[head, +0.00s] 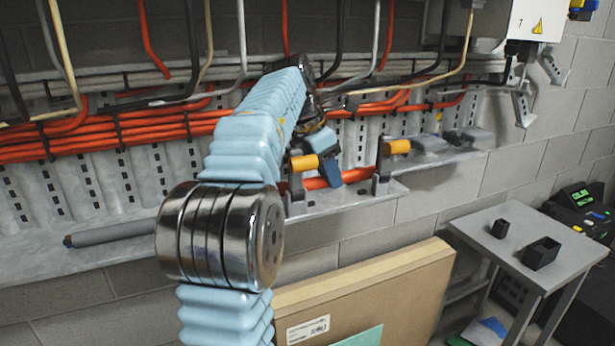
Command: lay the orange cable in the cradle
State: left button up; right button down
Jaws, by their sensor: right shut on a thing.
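The right gripper (329,172) points down at the wall shelf, its blue fingers shut on the thick orange cable (353,176). My arm's pale blue sleeve and metal joint fill the left middle of the view. The gripped stretch of cable runs low between two grey brackets of the cradle (383,183), each topped by a yellow-orange piece. The fingers hide part of the cable, and I cannot tell whether it touches the cradle's bottom. My left gripper is out of view.
Bundled orange cables (130,138) run along the wall tray behind, with black, grey and tan cables hanging above. A grey rod (120,232) lies on the shelf at left. A cardboard box (370,290) stands below, and a small table (498,250) with black bins is at right.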

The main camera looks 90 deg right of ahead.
jog(key=shift+f, duration=0.6)
jog(key=c, duration=0.8)
grip_release()
jog(key=shift+c, duration=0.2)
jog(key=shift+r, duration=0.25)
jog(key=p+v, duration=0.2)
jog(key=v, duration=0.5)
jog(key=shift+s+d+r+p, duration=0.1)
jog(key=shift+d+r+p, duration=0.1)
jog(key=shift+p, duration=0.15)
jog(key=shift+v, duration=2.7)
